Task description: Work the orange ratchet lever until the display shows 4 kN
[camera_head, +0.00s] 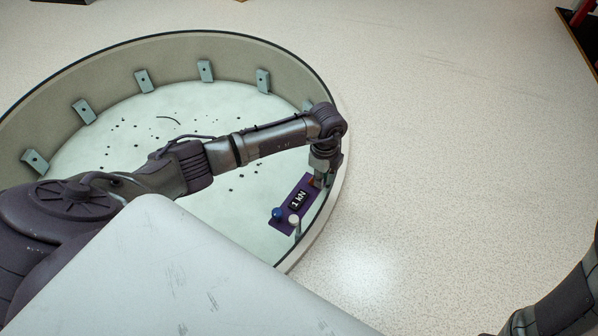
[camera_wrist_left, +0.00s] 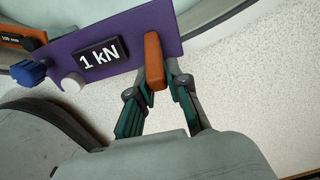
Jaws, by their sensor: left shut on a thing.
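The purple panel (camera_wrist_left: 135,31) carries a black display (camera_wrist_left: 99,57) that reads 1 kN. The panel also shows in the head view (camera_head: 283,227), beside the inner wall of the round tub. The orange ratchet lever (camera_wrist_left: 154,62) sticks out from the panel, to the right of the display in the wrist view. My left gripper (camera_wrist_left: 162,85) is shut on the lever, with a finger on either side of it. In the head view my left gripper (camera_head: 320,178) reaches down at the panel's far end and mostly hides the lever. My right gripper is out of view.
A blue knob (camera_wrist_left: 28,73) and a white knob (camera_wrist_left: 72,82) sit at the panel's other end. The round tub (camera_head: 190,40) has several grey brackets along its wall and small dark bits on its floor. The speckled floor (camera_head: 450,150) to the right is clear.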

